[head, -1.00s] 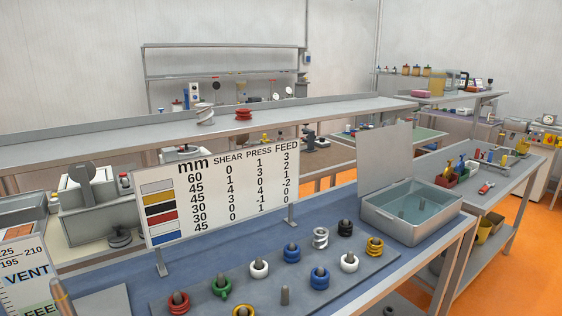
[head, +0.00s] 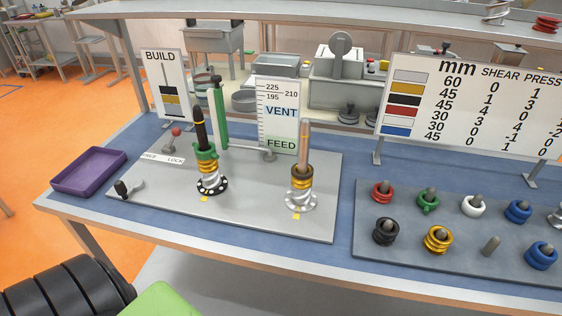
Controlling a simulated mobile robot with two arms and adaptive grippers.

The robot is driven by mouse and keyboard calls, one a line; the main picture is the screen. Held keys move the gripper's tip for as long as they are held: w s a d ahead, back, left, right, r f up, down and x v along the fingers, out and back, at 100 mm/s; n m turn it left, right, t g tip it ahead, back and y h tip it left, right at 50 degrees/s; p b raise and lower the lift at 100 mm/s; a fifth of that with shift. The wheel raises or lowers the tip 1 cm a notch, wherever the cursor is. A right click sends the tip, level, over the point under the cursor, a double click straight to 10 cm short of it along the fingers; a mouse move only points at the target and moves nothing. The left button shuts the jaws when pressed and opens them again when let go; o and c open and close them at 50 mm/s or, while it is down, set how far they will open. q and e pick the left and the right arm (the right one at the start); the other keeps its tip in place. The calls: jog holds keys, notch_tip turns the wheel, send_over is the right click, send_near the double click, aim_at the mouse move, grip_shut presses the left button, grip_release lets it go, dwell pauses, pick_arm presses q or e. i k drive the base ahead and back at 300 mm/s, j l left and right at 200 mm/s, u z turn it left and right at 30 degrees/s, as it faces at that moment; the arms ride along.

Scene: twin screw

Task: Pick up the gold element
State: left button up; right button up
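A gold element (head: 438,240), a ribbed ring, sits around a peg in the front row of the grey peg board (head: 385,272) at the right. A black element (head: 386,231) is on its left and a bare peg (head: 490,246) on its right. On the left fixture plate (head: 130,201), more gold rings are stacked on two upright shafts: one below a green element (head: 205,151) on the left shaft (head: 200,128), one above a silver element (head: 300,202) on the right shaft (head: 304,140). Neither of my grippers is in view.
Red (head: 382,192), green (head: 428,200), white (head: 474,205) and blue (head: 518,211) elements stand behind the gold one. A value sign (head: 470,105) rises behind the board. A purple tray (head: 89,171) lies at the left. Blue bench top is clear in front of the board.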

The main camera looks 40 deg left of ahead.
aim_at(300, 181)
jog(key=u, duration=0.95)
jog(key=l+u, duration=0.45)
jog(key=k+l+u, duration=0.15)
jog(key=l+u, duration=0.35)
